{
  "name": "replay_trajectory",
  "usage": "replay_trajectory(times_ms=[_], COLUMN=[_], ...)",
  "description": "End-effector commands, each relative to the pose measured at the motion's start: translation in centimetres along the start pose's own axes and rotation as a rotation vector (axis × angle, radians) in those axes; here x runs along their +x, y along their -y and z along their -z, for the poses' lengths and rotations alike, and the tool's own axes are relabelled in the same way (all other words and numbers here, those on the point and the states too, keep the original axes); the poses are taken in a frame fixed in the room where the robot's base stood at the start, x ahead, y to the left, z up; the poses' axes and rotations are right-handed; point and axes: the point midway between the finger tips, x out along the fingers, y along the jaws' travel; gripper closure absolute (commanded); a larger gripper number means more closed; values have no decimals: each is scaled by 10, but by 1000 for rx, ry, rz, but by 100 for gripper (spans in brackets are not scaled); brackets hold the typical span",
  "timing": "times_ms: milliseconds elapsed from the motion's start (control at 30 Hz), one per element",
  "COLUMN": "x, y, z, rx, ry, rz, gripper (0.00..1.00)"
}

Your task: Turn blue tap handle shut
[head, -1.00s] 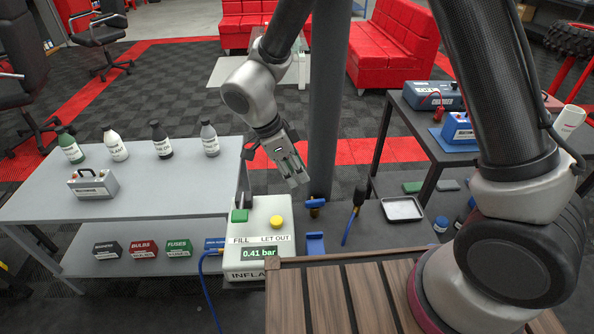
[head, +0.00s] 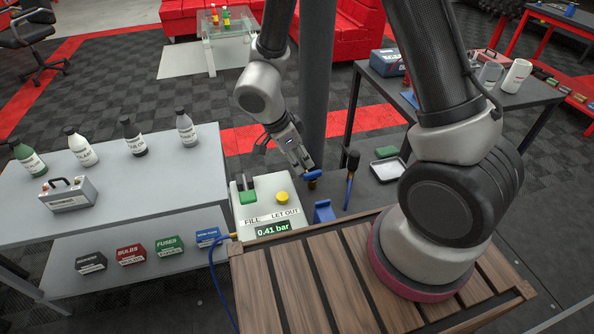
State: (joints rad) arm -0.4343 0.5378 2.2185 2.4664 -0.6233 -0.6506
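The tap's blue handle (head: 313,174) sits on top of a small brass tap body (head: 312,184), just right of the inflator box. The handle lies roughly crosswise in the picture. My gripper (head: 303,163) points down at the handle from above left. Its fingertips are right by the handle's left part; I cannot tell whether they touch it. The fingers partly hide each other, so the gap between them is unclear.
The inflator box (head: 264,209) reads 0.41 bar and has a green and a yellow button. A blue bracket (head: 324,212) and a black-topped blue hose (head: 350,178) stand close by. A dark post (head: 318,90) rises behind the tap. A slatted wooden deck (head: 320,270) lies in front.

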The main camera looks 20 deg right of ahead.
Motion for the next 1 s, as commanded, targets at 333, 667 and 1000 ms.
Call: replay_trajectory(times_ms=[333, 667, 1000], x=[56, 68, 68], y=[0, 0, 1], z=[0, -1, -1], rx=[-2, -1, -1], ry=[-1, 1, 1], rz=[-2, 1, 1], gripper=[66, 66, 100])
